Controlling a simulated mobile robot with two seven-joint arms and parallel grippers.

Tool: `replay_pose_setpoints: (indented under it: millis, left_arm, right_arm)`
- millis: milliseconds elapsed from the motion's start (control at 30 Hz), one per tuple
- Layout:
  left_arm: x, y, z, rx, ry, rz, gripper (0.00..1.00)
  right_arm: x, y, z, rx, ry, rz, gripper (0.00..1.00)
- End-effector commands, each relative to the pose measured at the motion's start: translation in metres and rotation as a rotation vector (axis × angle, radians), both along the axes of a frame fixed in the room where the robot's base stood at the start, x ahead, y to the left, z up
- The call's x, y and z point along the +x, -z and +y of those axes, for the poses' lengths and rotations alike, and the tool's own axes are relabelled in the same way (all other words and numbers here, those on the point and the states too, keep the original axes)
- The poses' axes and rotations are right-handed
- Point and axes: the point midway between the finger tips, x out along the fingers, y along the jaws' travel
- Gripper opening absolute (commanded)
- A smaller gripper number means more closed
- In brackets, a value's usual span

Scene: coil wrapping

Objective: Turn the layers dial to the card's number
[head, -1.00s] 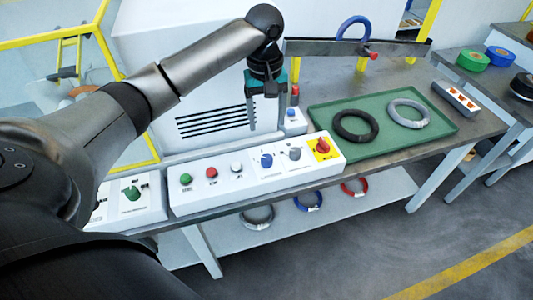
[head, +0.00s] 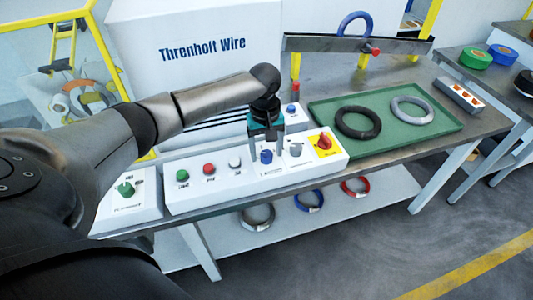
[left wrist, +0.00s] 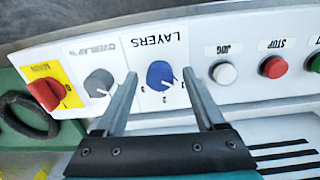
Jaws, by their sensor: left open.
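The blue layers dial (head: 266,156) is on the white control panel (head: 210,187). In the left wrist view the dial (left wrist: 160,75) sits below the upside-down word LAYERS, with small numbers around it. Its white mark points to the lower right in that view; the exact number is hard to tell. My left gripper (head: 266,141) is over the dial, pointing down. In the left wrist view the open fingers (left wrist: 159,79) are on either side of the dial, apparently without touching it. I cannot make out a number card. My right gripper is not in view.
A grey overlap dial (left wrist: 99,82) is close beside one finger. A red switch on yellow (head: 324,141) and green, red and white (head: 235,163) buttons share the panel. A green tray (head: 435,140) with a black coil (head: 358,122) and grey coil (head: 412,110) lies to the right.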

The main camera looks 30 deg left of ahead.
Motion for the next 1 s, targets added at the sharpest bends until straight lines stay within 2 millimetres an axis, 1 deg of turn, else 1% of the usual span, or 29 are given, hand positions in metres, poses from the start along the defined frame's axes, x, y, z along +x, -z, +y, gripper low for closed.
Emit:
replay_pose_setpoints:
  millis: [100,333,367,900,967,1000]
  left_arm:
    - [-0.0002,0.005,0.0001,0.001,0.0,0.001,0.72]
    - [-0.0002,0.005,-0.0001,0.001,0.001,0.001,0.72]
    - [-0.0002,0.0049,-0.0001,0.001,0.001,0.001,0.69]
    - [-0.0002,0.0046,-0.0001,0.001,0.0,0.001,0.09]
    - [-0.0001,0.0046,0.0,0.001,0.0,0.001,0.02]
    - [-0.0002,0.0046,0.0001,0.001,0.0,0.001,0.0]
  right_arm:
    - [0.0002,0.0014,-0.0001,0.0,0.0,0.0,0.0]
    - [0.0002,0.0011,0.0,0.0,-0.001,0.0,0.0]
    - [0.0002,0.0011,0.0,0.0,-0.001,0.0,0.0]
    - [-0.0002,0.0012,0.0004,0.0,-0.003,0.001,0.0]
    - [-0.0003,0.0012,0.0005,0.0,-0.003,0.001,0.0]
    - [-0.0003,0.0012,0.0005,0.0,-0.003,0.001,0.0]
